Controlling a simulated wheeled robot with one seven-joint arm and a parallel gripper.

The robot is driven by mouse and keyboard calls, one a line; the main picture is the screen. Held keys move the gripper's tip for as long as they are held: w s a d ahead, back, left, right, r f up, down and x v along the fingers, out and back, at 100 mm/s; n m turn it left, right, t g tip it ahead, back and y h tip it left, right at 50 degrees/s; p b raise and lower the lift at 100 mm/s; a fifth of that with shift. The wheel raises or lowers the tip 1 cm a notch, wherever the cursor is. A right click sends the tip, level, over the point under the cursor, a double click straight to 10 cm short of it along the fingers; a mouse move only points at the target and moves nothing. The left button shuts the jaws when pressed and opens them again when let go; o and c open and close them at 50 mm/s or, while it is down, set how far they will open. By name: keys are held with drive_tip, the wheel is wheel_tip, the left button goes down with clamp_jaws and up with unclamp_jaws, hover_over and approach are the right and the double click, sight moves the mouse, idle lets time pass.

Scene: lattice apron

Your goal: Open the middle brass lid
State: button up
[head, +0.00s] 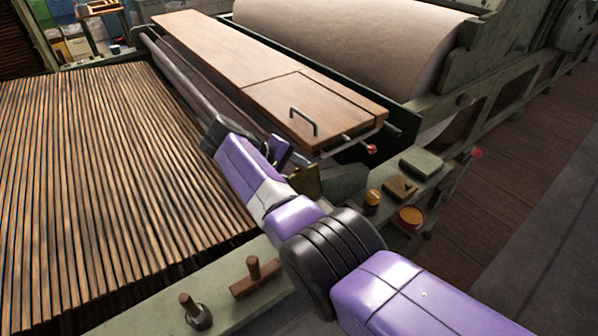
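Several small brass-coloured parts sit on the green machine frame right of my arm. They are a short brass cylinder (372,198), a round brass piece with a red rim (410,216) and a square brass-topped block (400,187). A brass plate (306,184) shows partly behind my arm. I cannot tell which of these is the middle brass lid, or whether it is open or closed. My gripper (214,134) is at the far end of my purple arm, over the edge of the slatted bed, apart from the brass parts. Its fingers are dark and mostly hidden.
A long wooden cover (265,75) with a metal handle (302,122) lies beyond my gripper. The slatted wooden bed (100,160) fills the left. Floor is clear at right.

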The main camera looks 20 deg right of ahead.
drive_tip(key=shift+a, duration=0.1)
drive_tip(key=v, duration=0.7)
drive_tip(key=shift+a+r+b, duration=0.2)
drive_tip(key=shift+r+b, duration=0.1)
drive_tip(key=shift+b, duration=0.05)
drive_tip(key=shift+f, duration=0.25)
drive_tip(key=c, duration=0.5)
drive_tip(key=a+f+n+t+h+b, duration=0.1)
drive_tip(key=f+b, duration=0.1)
drive_tip(key=a+f+n+t+b, duration=0.1)
drive_tip(key=f, duration=0.1)
drive_tip(key=a+f+n+t+h+b, duration=0.1)
drive_tip(key=f+n+t+b, duration=0.1)
drive_tip(key=shift+w+f+h+b, duration=0.2)
drive_tip(key=shift+h+b, duration=0.1)
clamp_jaws()
drive_tip(key=shift+w+d+f+n+t+h, duration=0.15)
drive_tip(key=shift+w+d+n+t+h, duration=0.1)
drive_tip(key=shift+d+n+t, duration=0.5)
drive_tip(key=shift+w+d+f+n+t+h, duration=0.15)
drive_tip(key=shift+w+d+n+t, duration=0.1)
drive_tip(key=shift+d+n+t, duration=0.55)
drive_tip(key=shift+w+d+f+n+t+h, duration=0.2)
drive_tip(key=shift+d+n+t, duration=0.3)
drive_tip(key=shift+d, duration=0.4)
